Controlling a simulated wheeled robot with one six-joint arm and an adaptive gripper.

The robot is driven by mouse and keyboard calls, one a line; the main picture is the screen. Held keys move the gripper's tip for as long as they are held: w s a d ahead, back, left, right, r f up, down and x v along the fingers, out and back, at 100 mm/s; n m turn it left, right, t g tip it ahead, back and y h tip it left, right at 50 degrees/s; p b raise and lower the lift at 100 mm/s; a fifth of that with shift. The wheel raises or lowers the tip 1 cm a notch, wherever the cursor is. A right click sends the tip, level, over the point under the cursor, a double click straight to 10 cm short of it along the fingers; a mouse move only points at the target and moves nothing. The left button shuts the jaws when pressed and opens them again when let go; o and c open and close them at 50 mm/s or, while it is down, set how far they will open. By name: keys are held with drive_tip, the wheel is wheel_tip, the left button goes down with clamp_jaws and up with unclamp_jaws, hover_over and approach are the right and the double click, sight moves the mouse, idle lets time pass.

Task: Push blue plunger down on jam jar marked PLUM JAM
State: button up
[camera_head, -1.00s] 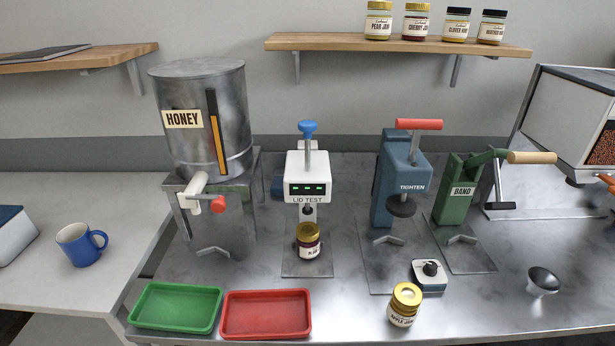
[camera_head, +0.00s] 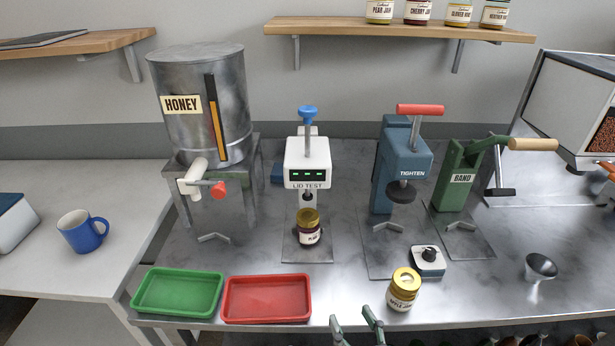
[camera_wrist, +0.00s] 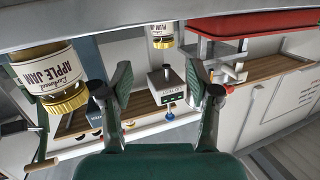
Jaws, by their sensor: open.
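The blue plunger (camera_head: 308,112) stands raised on top of the white LID TEST press (camera_head: 307,165). The jam jar (camera_head: 309,228), gold-lidded with dark contents, stands upright on the press base under the plunger's foot, with a gap between. Its label is too small to read in the head view; in the wrist view a jar marked PLUM JAM (camera_wrist: 162,30) appears upside down. My gripper (camera_head: 354,322) is at the bottom edge of the head view, in front of the counter and well short of the press. In the wrist view its green fingers (camera_wrist: 160,90) are apart with nothing between them.
A gold-lidded APPLE JAM jar (camera_head: 404,289) stands near the counter's front edge, right of my gripper. Red (camera_head: 267,318) and green (camera_head: 178,312) trays lie front left. The TIGHTEN press (camera_head: 404,165) stands right of LID TEST. A timer-like device (camera_head: 428,262) sits behind the apple jar.

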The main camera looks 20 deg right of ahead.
drive_tip(key=w+r, duration=0.6)
drive_tip(key=w, duration=0.1)
drive_tip(key=n+t+y, duration=0.1)
drive_tip(key=t, duration=0.1)
approach(311, 112)
drive_tip(key=w, duration=1.1)
drive_tip(key=shift+w+a+r, duration=0.2)
drive_tip(key=shift+w+a, duration=0.1)
drive_tip(key=shift+w, duration=0.1)
drive_tip(key=shift+c, duration=0.3)
clamp_jaws()
